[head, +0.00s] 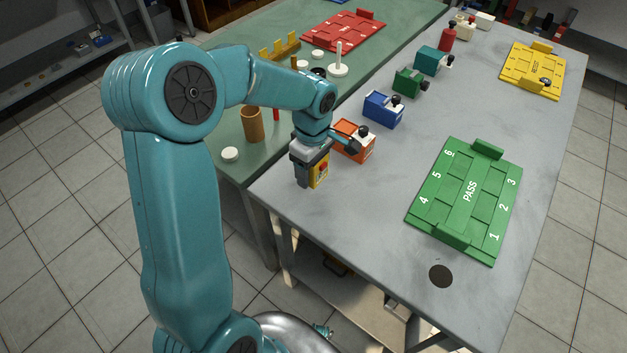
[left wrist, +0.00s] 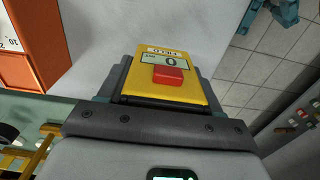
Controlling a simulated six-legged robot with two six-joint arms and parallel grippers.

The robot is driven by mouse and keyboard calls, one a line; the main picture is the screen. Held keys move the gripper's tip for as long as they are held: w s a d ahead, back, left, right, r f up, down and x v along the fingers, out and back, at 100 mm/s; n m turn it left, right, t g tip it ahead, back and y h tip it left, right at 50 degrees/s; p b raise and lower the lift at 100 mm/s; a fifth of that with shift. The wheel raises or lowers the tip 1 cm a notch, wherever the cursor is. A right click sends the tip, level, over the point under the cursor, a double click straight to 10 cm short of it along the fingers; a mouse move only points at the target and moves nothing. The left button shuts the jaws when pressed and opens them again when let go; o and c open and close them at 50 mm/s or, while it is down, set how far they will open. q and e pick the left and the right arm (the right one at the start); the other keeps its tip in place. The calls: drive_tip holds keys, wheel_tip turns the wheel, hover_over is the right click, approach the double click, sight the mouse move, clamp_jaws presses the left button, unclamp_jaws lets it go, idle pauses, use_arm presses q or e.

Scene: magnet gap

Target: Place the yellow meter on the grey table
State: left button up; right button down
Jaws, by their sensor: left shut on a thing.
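My left gripper (head: 309,168) is shut on the yellow meter (head: 320,176), near the left edge of the grey table (head: 375,195) and in front of the orange box. In the left wrist view the yellow meter (left wrist: 165,77) sits between the two fingers, with a small display reading 0 and a red button on its face. Grey table top (left wrist: 140,25) shows behind it. I cannot tell whether the meter's underside touches the table. The fingers hide its sides. My right gripper is not in view.
The orange box (head: 354,141) is close beside the gripper, with blue (head: 384,109), green (head: 408,82) and teal (head: 431,60) boxes behind. A green PASS board (head: 466,198) lies to the right. The grey top between is clear. A green table (head: 236,170) adjoins on the left.

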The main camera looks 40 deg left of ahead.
sight(312, 181)
use_arm(q)
wheel_tip(312, 181, down, 4)
drive_tip(key=shift+f, duration=0.2)
drive_tip(key=shift+w+f, duration=0.1)
drive_tip(key=shift+f, duration=0.1)
drive_tip(key=shift+r, duration=0.15)
drive_tip(key=shift+f+b, duration=0.3)
drive_tip(key=shift+b, duration=0.15)
drive_tip(key=o, duration=1.1)
drive_tip(key=shift+r, duration=0.1)
drive_tip(key=shift+o, duration=0.2)
